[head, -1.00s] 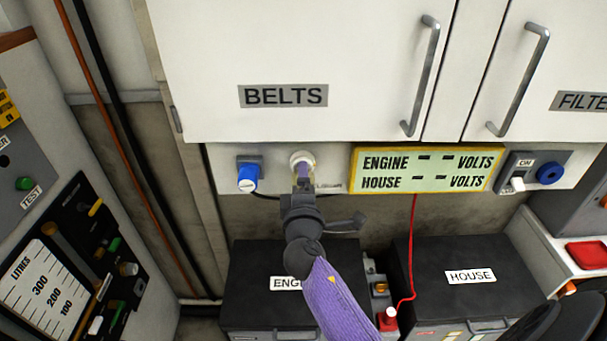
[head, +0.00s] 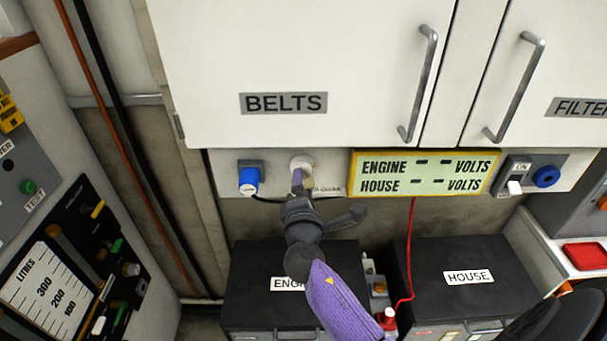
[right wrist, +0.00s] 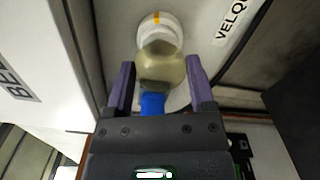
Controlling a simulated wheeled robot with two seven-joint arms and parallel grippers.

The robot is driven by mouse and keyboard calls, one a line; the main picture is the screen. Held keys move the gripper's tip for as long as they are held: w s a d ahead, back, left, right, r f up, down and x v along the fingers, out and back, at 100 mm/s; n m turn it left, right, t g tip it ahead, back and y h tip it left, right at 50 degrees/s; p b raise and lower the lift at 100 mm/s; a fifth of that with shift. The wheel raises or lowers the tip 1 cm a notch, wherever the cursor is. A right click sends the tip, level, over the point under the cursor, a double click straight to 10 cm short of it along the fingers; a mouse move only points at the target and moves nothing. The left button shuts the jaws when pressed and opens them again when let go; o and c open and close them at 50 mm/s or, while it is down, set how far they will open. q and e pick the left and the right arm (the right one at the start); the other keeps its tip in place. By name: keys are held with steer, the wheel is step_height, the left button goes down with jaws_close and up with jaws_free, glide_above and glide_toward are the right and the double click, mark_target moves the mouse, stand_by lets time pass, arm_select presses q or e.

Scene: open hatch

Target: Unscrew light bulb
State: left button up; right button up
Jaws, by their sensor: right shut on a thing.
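The light bulb (right wrist: 160,68) has yellowish glass and sits in a white round socket (right wrist: 158,34) with an orange mark. The socket (head: 301,162) also shows in the head view, on the white panel under the BELTS cupboard. My right gripper (head: 298,180) reaches up to it from below. In the right wrist view, the purple fingers of my right gripper (right wrist: 160,72) stand on both sides of the bulb, shut on it. In the head view the fingers hide most of the bulb. My left gripper is not in view.
A blue knob (head: 248,181) is left of the socket, and the voltage display (head: 424,174) is close on the right. The white cupboard (head: 310,50) overhangs above. Dark battery boxes (head: 460,258) stand below, with a red cable (head: 411,250) rising from them.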

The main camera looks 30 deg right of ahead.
steer(key=shift+n+p, duration=0.35)
steer(key=shift+n, duration=0.75)
steer(key=shift+n+p, duration=0.65)
steer(key=shift+n, duration=0.45)
steer(key=n+p, duration=0.1)
steer(key=n, duration=0.1)
steer(key=shift+n, duration=0.9)
